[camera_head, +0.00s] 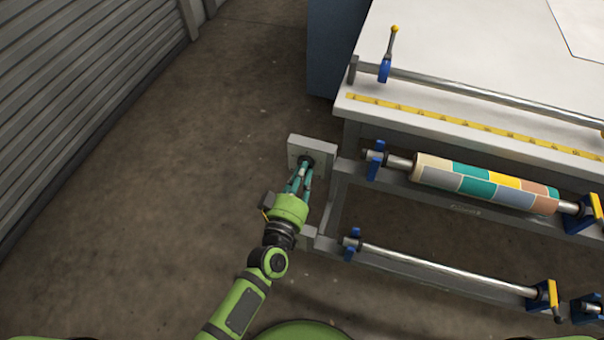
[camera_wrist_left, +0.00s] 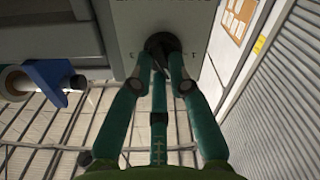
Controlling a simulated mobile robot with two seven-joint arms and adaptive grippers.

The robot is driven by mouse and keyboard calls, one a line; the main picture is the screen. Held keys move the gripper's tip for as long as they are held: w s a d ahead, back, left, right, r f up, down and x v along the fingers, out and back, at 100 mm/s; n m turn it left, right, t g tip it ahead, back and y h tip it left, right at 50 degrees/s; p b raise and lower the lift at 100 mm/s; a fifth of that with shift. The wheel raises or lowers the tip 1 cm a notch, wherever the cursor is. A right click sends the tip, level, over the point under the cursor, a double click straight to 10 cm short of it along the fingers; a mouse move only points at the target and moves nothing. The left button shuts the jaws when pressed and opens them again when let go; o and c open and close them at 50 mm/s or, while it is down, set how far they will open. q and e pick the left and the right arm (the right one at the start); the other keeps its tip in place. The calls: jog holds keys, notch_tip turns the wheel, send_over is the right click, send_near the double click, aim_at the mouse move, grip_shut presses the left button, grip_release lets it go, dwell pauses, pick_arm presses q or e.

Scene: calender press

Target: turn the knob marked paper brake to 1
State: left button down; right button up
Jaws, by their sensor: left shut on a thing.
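A black round knob (camera_head: 306,161) sits on a light grey panel (camera_head: 327,148) at the left end of the machine frame. My left gripper (camera_head: 303,170) is at the knob, with its teal fingers closed around it. In the left wrist view the knob (camera_wrist_left: 162,44) is between the fingertips of the gripper (camera_wrist_left: 161,62), which partly cover it. Small marks show on the panel (camera_wrist_left: 196,20) on both sides of the knob, too small to read. The knob's pointer and setting cannot be made out. My right gripper is not in view.
A roll with coloured patches (camera_head: 485,186) lies in the frame to the right, above a bare metal bar (camera_head: 440,268). A white table (camera_head: 480,60) with a yellow ruler strip (camera_head: 470,125) is behind. The floor (camera_head: 150,200) to the left is clear up to a ribbed wall (camera_head: 80,90).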

pick_arm(q)
jog(key=n+b, duration=0.1)
jog(key=n, duration=0.9)
jog(key=shift+a, duration=0.2)
jog(key=shift+n, duration=0.3)
jog(key=c, duration=1.2)
grip_release()
jog(key=v, duration=1.2)
jog(key=shift+r, duration=0.1)
